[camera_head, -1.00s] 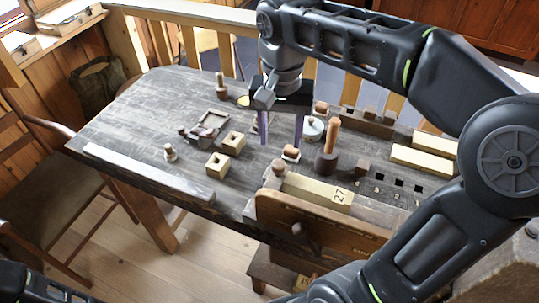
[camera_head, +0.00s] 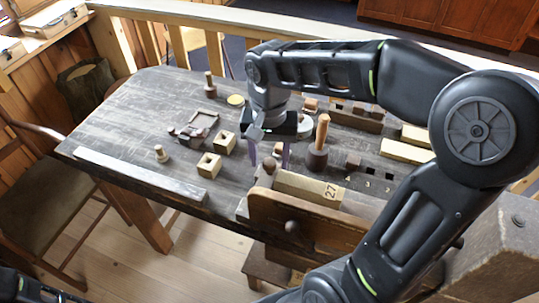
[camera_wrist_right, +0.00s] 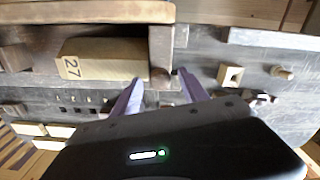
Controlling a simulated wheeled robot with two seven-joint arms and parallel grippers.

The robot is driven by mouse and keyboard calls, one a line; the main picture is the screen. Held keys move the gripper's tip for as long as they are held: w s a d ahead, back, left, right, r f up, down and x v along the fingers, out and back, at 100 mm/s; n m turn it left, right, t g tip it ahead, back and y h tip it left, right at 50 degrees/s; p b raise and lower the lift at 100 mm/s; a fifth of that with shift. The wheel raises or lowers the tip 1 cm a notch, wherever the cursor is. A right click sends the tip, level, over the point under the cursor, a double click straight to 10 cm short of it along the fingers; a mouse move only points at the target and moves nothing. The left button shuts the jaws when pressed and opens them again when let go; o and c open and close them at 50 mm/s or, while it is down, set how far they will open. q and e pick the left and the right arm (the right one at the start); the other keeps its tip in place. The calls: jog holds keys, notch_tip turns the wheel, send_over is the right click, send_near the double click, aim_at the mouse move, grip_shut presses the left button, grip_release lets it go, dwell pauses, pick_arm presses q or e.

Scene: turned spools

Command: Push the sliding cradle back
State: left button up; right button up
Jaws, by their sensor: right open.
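A pale wooden block marked 27 (camera_head: 308,187) lies behind the brown vise-like front board (camera_head: 310,225) at the table's near edge. My left gripper is out of view.
A brown base with an upright wooden handle (camera_head: 321,140) stands close right of the right gripper. The table's left part is largely clear.

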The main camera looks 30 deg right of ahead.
grip_shut()
dwell(0.5)
dwell(0.9)
